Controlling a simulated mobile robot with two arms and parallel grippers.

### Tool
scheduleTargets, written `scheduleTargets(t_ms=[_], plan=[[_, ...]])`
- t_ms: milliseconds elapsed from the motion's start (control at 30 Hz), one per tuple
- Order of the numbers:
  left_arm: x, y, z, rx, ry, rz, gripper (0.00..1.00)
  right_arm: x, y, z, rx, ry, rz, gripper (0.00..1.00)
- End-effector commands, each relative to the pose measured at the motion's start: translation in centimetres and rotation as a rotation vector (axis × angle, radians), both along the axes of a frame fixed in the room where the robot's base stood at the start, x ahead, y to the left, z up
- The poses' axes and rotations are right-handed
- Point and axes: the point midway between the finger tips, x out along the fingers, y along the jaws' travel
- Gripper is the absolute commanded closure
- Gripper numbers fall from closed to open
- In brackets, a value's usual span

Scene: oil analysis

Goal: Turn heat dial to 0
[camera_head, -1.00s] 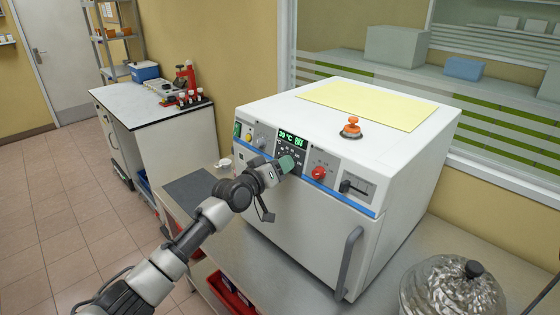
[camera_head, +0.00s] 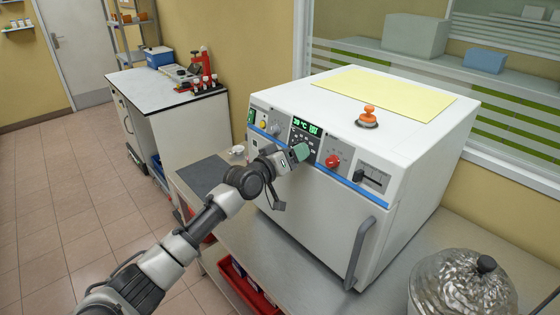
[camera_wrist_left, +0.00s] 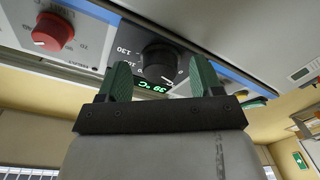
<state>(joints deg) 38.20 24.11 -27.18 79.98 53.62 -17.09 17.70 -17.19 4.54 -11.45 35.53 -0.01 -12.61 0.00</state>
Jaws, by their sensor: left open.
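The white oven-like machine (camera_head: 310,215) has a control panel with a green-lit display (camera_head: 307,127) that looks to read 39 °C. In the left wrist view, upside down, a black dial (camera_wrist_left: 158,62) with numbers such as 130 sits by the display (camera_wrist_left: 153,86). My left gripper (camera_head: 299,152) is at the panel just below the display. Its green fingers are open, one on each side of the black dial, and I cannot tell if they touch it. In the head view the gripper hides this dial. My right gripper is not in view.
A red knob (camera_head: 333,161) is right of the gripper, with a black slider (camera_head: 358,175) beyond it. A grey knob (camera_head: 275,129) is to the left. An orange-topped item (camera_head: 368,117) stands on the machine.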

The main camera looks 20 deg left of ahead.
Motion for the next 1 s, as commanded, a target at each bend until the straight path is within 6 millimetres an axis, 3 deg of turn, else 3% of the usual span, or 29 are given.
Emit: scheduleTargets(t_ms=[533,1000], plan=[[-8.1,4.0,-0.3,0.002,0.003,0.001,0.34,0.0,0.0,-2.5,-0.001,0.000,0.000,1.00],[-9.1,4.4,0.0,0.000,0.002,0.001,0.34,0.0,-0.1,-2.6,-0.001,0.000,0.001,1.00]])
